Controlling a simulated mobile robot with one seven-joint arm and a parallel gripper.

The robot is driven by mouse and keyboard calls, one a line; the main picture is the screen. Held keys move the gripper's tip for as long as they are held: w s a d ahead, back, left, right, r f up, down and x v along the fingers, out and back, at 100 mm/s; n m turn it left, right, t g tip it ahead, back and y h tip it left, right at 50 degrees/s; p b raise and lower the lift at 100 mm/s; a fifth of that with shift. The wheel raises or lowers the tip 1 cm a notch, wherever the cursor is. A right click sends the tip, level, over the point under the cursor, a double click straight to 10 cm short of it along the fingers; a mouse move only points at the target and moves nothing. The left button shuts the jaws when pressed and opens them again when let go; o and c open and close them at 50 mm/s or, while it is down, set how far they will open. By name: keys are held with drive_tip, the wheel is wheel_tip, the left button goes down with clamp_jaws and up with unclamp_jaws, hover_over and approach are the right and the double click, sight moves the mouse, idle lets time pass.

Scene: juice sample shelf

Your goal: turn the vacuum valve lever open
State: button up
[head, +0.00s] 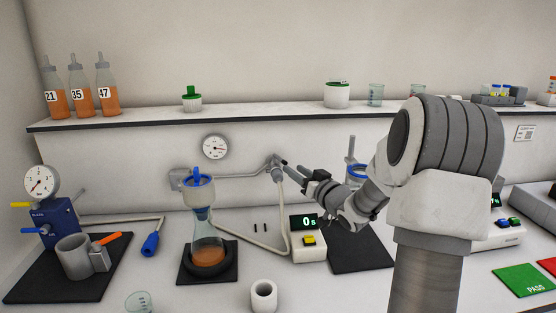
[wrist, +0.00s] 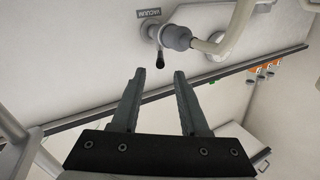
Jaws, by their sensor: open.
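The vacuum valve (wrist: 176,37) is a grey fitting on the wall, under a label reading VACUUM (wrist: 149,13). Its short dark lever (wrist: 160,60) points toward my gripper in the wrist view. My gripper (wrist: 159,75) is open and empty. Its two fingertips lie just short of the lever, which shows in line with the gap between them. In the head view the valve (head: 277,172) is on the wall below the shelf, with my gripper (head: 294,168) close to its right side. The lever is hard to tell from the fingertips there.
A hose runs from the valve to the bench. A filter flask (head: 208,240) stands left below, a timer (head: 308,226) below my gripper. A blue-ringed stand (head: 352,158) is behind my arm. The shelf (head: 150,119) with bottles and jars runs above.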

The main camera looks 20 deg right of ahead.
sight(279, 158)
drive_tip(key=w, duration=0.6)
drive_tip(key=w+a, duration=0.1)
drive_tip(key=w, duration=0.3)
drive_tip(key=shift+a, duration=0.1)
clamp_jaws()
idle(1.1)
